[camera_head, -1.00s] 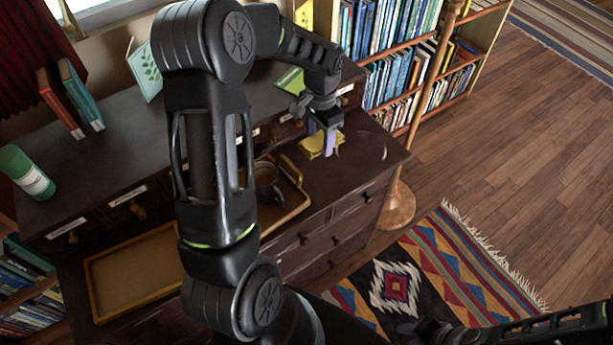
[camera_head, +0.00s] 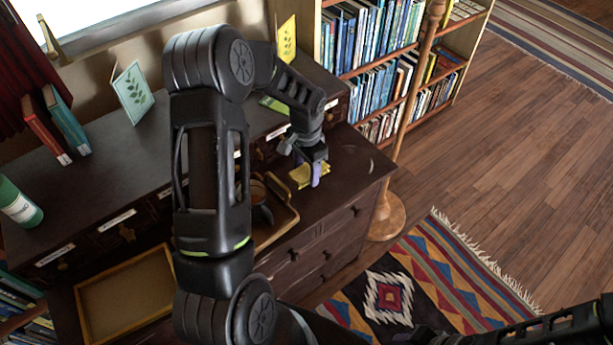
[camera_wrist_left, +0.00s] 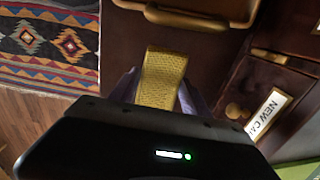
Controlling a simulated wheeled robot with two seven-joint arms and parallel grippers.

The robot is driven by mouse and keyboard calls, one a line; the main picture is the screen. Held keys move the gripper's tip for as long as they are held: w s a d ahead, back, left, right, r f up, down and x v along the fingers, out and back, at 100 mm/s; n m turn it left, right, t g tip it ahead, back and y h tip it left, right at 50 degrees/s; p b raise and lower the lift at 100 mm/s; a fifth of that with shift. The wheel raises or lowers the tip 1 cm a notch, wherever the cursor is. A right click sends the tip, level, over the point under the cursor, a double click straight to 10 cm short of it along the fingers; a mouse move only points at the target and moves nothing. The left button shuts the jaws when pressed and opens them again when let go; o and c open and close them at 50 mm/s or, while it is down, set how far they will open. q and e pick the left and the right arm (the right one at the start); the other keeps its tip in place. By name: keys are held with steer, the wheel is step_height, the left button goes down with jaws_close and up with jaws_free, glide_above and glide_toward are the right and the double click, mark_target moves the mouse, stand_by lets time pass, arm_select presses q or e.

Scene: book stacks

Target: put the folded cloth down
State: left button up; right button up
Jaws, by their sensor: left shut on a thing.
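The yellow folded cloth (camera_head: 300,177) is held over the right part of the dark wooden cabinet top (camera_head: 352,158). My left gripper (camera_head: 317,171) is shut on it, pointing downward. In the left wrist view the cloth (camera_wrist_left: 160,78) sticks out as a flat textured strip between the purple fingers (camera_wrist_left: 158,92). I cannot tell whether its underside touches the wood. My right gripper (camera_head: 424,335) shows only partly at the bottom edge above the rug, dark and unclear; its jaws cannot be read.
A wooden tray (camera_head: 283,224) with a dark cup (camera_head: 262,212) stands just left of the cloth. An empty framed tray (camera_head: 88,322) lies further left. The raised shelf carries a yellow card (camera_head: 287,38) and a green booklet (camera_head: 275,103). A wooden pole (camera_head: 407,118) stands beyond the right edge.

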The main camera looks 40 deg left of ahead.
mark_target(306, 178)
arm_select(q)
step_height(306, 178, down, 4)
steer(key=shift+r+p, duration=0.25)
steer(key=shift+p, duration=0.1)
steer(key=shift+f, duration=0.1)
steer(key=shift+f, duration=0.1)
steer(key=o, duration=0.9)
steer(key=shift+f, duration=0.1)
steer(key=shift+c, duration=0.2)
steer(key=o, duration=0.5)
steer(key=shift+c, duration=0.2)
